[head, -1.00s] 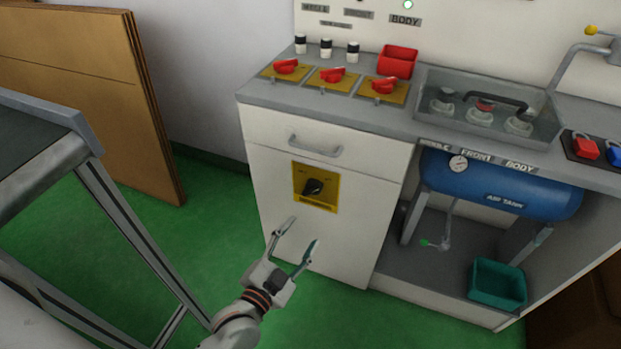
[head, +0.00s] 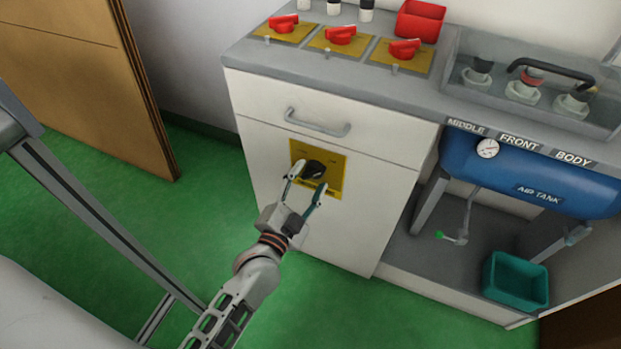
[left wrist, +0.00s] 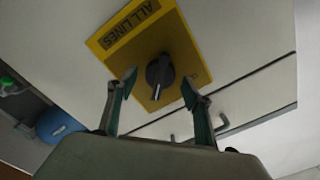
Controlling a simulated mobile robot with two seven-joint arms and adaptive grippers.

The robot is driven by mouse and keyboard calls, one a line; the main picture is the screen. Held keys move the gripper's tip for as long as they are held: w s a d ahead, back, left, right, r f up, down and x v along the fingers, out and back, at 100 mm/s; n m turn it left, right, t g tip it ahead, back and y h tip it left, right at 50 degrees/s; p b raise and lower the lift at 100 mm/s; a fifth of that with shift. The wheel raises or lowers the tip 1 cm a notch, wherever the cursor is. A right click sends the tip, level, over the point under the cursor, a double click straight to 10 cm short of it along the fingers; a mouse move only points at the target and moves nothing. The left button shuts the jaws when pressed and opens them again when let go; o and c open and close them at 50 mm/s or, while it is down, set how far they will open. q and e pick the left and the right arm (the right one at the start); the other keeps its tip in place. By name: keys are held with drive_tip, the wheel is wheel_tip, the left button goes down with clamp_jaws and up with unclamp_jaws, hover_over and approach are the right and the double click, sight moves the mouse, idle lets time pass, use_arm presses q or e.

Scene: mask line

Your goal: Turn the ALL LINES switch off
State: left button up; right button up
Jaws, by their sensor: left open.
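The ALL LINES switch is a black rotary knob (head: 314,168) on a yellow plate (head: 333,160) on the front of the white cabinet, below its drawer. In the left wrist view the knob (left wrist: 159,72) sits ahead of and between the fingers, and the plate (left wrist: 190,52) carries the words ALL LINES. My left gripper (head: 306,190) is open and empty, its fingertips close in front of the knob, one on each side in the picture. I cannot tell whether they touch the plate. The right gripper is not in view.
A drawer handle (head: 317,124) juts out above the switch. Red rotary switches (head: 341,35) on yellow plates line the counter top. A blue air tank (head: 540,175) and a teal bin (head: 516,281) are in the open bay at right. Brown panels (head: 75,80) lean at left.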

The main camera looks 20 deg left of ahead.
use_arm(q)
drive_tip(key=shift+w, duration=0.3)
drive_tip(key=c, duration=1.1)
drive_tip(key=shift+r, duration=0.1)
